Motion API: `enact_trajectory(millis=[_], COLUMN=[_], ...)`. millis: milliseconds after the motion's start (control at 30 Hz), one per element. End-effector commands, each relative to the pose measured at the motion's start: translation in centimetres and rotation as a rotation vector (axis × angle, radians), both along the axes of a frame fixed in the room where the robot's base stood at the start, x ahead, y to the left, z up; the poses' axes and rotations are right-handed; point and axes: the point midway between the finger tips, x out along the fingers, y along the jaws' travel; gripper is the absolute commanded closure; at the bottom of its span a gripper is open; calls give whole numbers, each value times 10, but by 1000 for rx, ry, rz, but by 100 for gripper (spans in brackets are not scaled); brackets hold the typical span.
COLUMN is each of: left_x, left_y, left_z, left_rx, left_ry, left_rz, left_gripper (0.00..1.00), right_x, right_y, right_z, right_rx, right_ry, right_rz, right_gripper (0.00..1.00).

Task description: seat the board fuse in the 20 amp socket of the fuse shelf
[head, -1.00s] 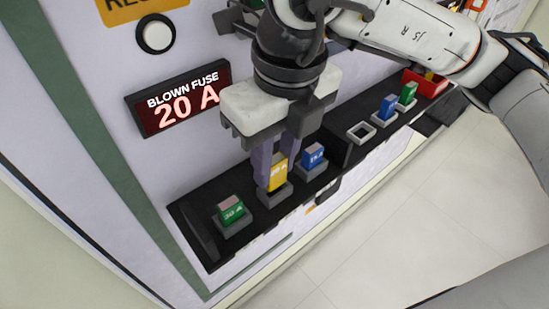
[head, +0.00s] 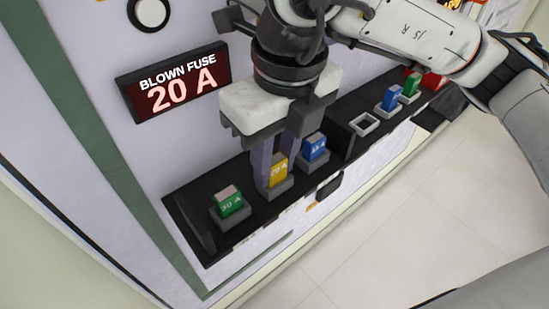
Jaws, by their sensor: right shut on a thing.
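The yellow board fuse (head: 278,171) is marked 20 A. It is upright in the grey socket (head: 276,190) between the green and blue fuses of the black fuse shelf (head: 262,213); its lower part is hidden by the socket rim. My right gripper (head: 276,165) comes down from above and is shut on the yellow fuse, a finger at each side. Whether the fuse is fully down cannot be told. My left gripper is not in view.
A green 30 A fuse (head: 230,204) stands at left and a blue fuse (head: 316,147) close at right. Farther right are an empty socket (head: 364,124), another blue fuse (head: 392,98), a green fuse (head: 411,84) and a red tray (head: 434,81). A sign (head: 174,84) reads BLOWN FUSE 20 A.

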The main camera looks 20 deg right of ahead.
Motion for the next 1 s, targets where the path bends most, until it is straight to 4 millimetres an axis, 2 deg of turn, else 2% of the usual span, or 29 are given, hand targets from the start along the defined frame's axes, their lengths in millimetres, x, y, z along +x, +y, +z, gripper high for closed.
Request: enact_trajectory(millis=[233, 700, 1000], left_x=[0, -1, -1], left_y=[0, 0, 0], left_z=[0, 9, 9], left_rx=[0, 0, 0], left_ry=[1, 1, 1], left_rz=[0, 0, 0], left_gripper=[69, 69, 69], right_x=[0, 0, 0], right_y=[0, 0, 0], right_z=[2, 19, 19], right_rx=[0, 0, 0], right_ry=[0, -1, -1], right_rz=[0, 0, 0], right_gripper=[99, 99, 99])
